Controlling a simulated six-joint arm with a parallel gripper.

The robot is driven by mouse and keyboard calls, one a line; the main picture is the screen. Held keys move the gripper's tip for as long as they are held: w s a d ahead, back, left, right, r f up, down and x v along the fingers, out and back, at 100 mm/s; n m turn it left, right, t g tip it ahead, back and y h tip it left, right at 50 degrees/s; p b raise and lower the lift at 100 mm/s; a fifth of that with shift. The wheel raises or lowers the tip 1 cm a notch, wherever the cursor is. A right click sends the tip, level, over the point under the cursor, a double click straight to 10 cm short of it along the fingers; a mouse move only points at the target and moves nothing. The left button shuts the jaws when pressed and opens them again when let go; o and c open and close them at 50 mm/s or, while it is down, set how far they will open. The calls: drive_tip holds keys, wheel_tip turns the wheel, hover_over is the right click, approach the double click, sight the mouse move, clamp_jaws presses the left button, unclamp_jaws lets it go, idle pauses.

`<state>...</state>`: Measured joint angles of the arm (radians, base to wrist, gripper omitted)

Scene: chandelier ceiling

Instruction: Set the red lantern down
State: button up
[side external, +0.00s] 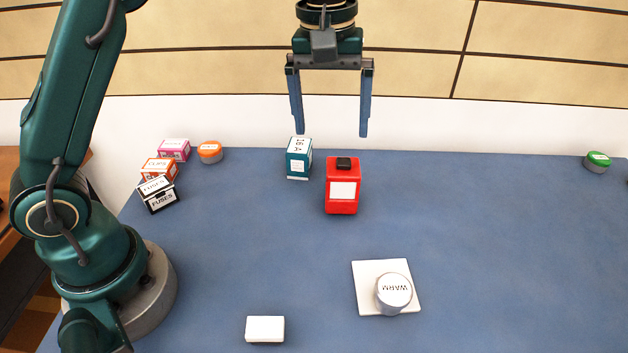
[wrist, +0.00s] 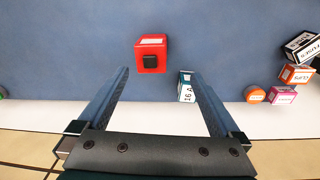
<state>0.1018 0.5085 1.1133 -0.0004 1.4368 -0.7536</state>
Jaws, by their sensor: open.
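The red lantern (side external: 343,203) stands upright on the blue table, with a black cap on top and a white panel on its front. In the wrist view the red lantern (wrist: 151,43) lies beyond my fingertips, between their lines. My gripper (side external: 330,135) is open and empty, raised above the far part of the table. It is apart from the lantern. In the wrist view my gripper's fingers (wrist: 160,72) are spread wide. Nothing is held between them.
A teal box (side external: 298,165) stands close left of the lantern. A white pad (side external: 366,300) bears a round piece marked WARM (side external: 394,293). A white block (side external: 265,329) lies at the front. Several small boxes stand far left, beside an orange round piece (side external: 210,152). The right side is mostly clear.

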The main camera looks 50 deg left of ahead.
drive_tip(key=s+a+r+m+t, duration=0.1)
drive_tip(key=s+r+m, duration=0.1)
drive_tip(key=s, duration=0.3)
drive_tip(key=s+a+r+m+t, duration=0.2)
drive_tip(key=s, duration=0.3)
drive_tip(key=s+f+m+t, duration=0.1)
drive_tip(key=s+f+m, duration=0.2)
drive_tip(key=s, duration=0.5)
drive_tip(key=shift+a+f+t, duration=0.25)
drive_tip(key=shift+f+t, duration=0.05)
drive_tip(key=shift+f, duration=0.45)
